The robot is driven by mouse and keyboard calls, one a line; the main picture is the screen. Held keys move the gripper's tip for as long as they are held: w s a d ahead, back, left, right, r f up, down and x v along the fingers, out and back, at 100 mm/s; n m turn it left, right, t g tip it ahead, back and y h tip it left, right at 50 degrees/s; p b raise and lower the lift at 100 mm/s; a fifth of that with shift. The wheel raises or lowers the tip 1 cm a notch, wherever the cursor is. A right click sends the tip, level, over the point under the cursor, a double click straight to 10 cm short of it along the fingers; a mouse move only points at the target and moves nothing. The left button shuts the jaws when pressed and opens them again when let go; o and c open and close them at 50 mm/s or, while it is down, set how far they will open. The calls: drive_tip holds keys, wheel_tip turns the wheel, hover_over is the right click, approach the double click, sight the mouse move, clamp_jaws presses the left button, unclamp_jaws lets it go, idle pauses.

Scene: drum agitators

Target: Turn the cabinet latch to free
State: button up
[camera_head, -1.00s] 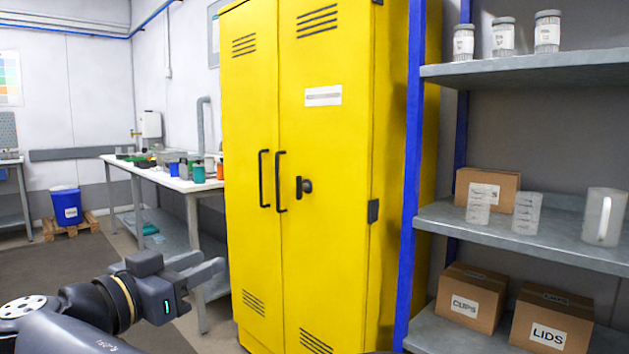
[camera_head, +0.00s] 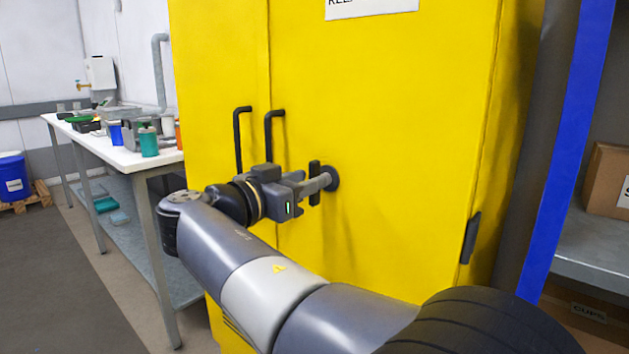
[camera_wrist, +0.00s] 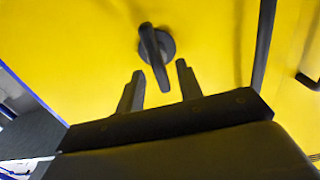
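The tall yellow cabinet (camera_head: 400,110) fills the middle of the head view, with both doors shut. Its black latch (camera_head: 315,168) stands upright in front of a round dark base (camera_head: 333,178) on the right door. My gripper (camera_head: 320,185) reaches to the latch, and a finger hides the lever's middle. In the wrist view, my gripper (camera_wrist: 160,67) is open, its two fingers apart. The latch lever (camera_wrist: 155,60) shows ahead, its free end pointing into the gap between the fingertips. I cannot tell whether a finger touches it.
Two black door handles (camera_head: 272,135) stand left of the latch, close to my wrist. A white workbench (camera_head: 125,155) with containers is at the left. A blue shelf post (camera_head: 575,150) and shelf (camera_head: 590,258) are at the right.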

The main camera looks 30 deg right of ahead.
drive_tip(key=shift+x, duration=1.5)
drive_tip(key=shift+c, duration=0.5)
clamp_jaws()
